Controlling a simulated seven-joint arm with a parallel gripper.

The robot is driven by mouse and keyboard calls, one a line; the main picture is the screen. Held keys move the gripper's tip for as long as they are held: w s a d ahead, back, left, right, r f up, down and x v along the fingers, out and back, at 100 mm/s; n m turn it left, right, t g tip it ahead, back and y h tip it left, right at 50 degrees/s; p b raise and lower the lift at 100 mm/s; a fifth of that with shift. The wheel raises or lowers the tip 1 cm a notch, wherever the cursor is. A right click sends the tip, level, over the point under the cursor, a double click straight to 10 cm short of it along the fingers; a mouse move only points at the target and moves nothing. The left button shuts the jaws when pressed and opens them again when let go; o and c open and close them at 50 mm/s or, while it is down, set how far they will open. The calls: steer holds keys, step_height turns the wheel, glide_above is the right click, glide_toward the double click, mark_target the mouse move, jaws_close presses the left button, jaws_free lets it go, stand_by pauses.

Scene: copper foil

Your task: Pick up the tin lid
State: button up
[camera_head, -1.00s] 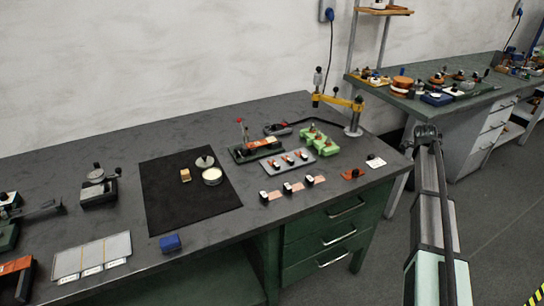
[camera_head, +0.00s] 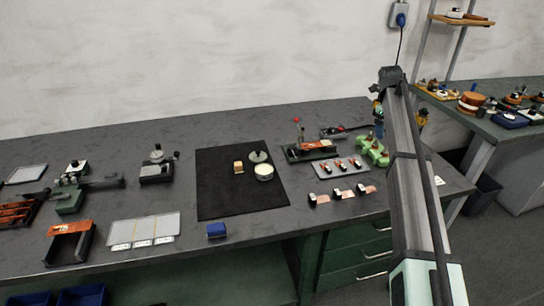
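A round grey disc that looks like the tin lid (camera_head: 257,156) lies on the black mat (camera_head: 225,196), just behind a round pale-topped tin (camera_head: 264,173). The disc and tin are very close; I cannot tell whether they touch. A small tan block (camera_head: 238,167) sits on the mat to their left. My arm rises from the bottom right. My gripper (camera_head: 379,119) is partly visible at its far end, well right of the lid and apart from it. Its fingers are too small and hidden to tell open from shut.
Right of the mat are a red-handled clamp fixture (camera_head: 312,150), a grey tray (camera_head: 345,169) and green blocks (camera_head: 372,151). A grey device (camera_head: 157,169) stands left of the mat. The mat's left part is clear.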

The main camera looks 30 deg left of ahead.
steer(key=s+a+n+g+y, duration=0.15)
steer(key=s+a, duration=0.35)
steer(key=a, duration=0.8)
steer(key=s+a+n, duration=0.2)
steer(key=s+a, duration=0.2)
steer(key=a, duration=0.9)
steer(key=n+g, duration=0.2)
glide_above(258, 151)
steer(key=f, duration=0.1)
step_height(258, 151, down, 13)
steer(key=shift+w+a+f, duration=0.1)
steer(key=shift+f, duration=0.05)
steer(key=shift+c, duration=0.4)
steer(key=c, duration=0.9)
steer(key=shift+o, duration=0.2)
